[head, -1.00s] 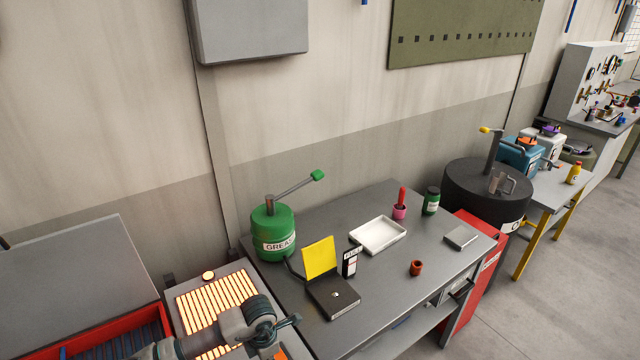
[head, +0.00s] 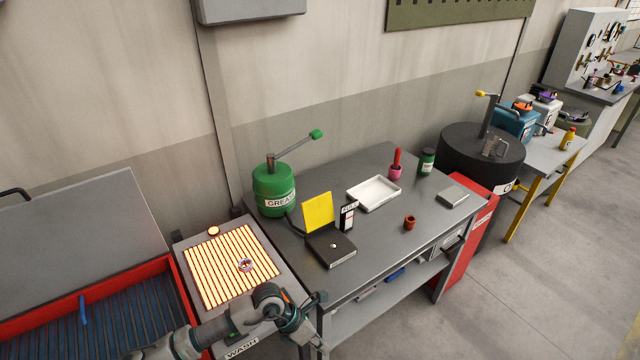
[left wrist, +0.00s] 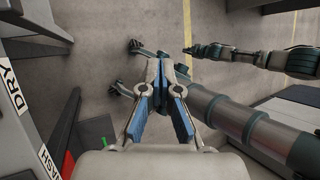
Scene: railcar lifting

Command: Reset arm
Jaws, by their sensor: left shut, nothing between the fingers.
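My left arm comes in from the bottom of the head view, bent in front of the glowing slatted panel and the bench. Its far end, with the left gripper (head: 312,312), is small and partly turned away there. In the left wrist view the left gripper (left wrist: 162,75) has its blue-padded fingers together, with nothing between them, above bare floor. Another arm of mine (left wrist: 250,55) crosses the upper right of the left wrist view. Its slim end points left, too small to tell whether the fingers are apart. No right gripper shows in the head view.
A glowing slatted panel (head: 220,262) carries a small ring-like part (head: 245,265). A red bin (head: 90,315) stands left. The grey bench (head: 375,240) holds a green grease pot (head: 274,190), white tray (head: 373,194) and black box (head: 331,249). Floor at right is clear.

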